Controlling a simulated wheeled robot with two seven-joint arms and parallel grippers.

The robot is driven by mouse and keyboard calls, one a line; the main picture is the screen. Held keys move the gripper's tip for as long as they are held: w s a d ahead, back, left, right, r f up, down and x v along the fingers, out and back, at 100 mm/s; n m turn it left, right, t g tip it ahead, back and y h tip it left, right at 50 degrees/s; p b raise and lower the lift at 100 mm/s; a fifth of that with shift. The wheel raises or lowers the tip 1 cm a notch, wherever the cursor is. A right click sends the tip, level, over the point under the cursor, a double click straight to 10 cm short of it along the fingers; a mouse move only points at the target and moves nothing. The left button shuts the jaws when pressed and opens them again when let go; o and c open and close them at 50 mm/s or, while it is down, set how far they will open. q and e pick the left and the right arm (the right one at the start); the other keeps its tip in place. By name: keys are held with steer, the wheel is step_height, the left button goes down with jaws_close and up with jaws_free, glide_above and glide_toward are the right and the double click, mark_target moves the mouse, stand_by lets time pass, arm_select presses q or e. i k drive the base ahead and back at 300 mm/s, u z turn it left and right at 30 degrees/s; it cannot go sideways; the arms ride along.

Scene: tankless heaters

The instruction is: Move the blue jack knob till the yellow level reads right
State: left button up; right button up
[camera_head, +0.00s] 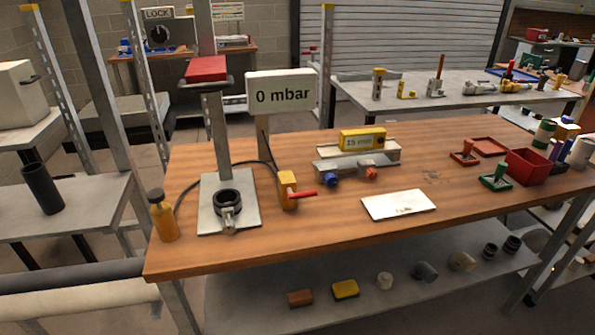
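The yellow level (363,141) lies on a grey metal rail assembly (358,163) at the middle of the wooden table. Its pale display shows a number that looks like 15, with small unit text too fine to read surely. The blue jack knob (331,180) sits low at the front left of the rail assembly. An orange-red knob (371,174) sits to its right at the same front edge. Neither of my grippers shows in the head view, and nothing touches the knobs or the level.
Left of the rail stand a yellow valve with a red lever (290,190), a "0 mbar" sign (281,92) and a metal stand (230,215). A white card (398,204) lies in front. Bare wood (300,235) lies along the front.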

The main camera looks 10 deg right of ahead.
mark_target(330, 180)
steer(key=u, duration=0.05)
steer(key=i, duration=0.5)
steer(key=z, duration=0.9)
